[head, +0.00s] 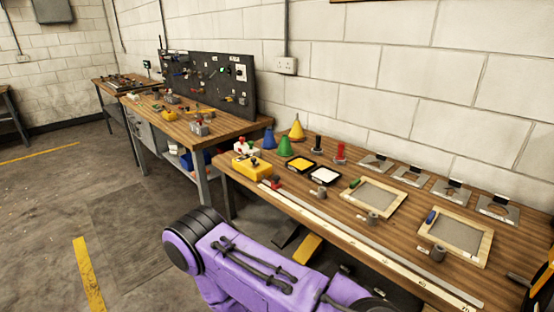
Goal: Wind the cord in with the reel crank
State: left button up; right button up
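A yellow box-shaped item (251,168) with a small dark part on top sits at the left end of the near workbench (350,196). It may be the cord reel, but it is too small to tell, and I cannot make out a crank or a cord. A red-and-white item (242,145) stands just behind it. A purple arm link of mine crosses the lower middle, in front of the bench. Neither of my grippers shows in the head view.
Coloured cones (297,129), yellow and white pads (324,175), two framed panels (374,195) and several metal plates (411,176) stand on the near bench. A long ruler strip (345,236) runs along its front edge. Another bench (205,118) with a black tool board (205,78) stands farther left. The floor at left is clear.

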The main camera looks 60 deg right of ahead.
aim_at(253, 159)
jog(key=z, duration=1.5)
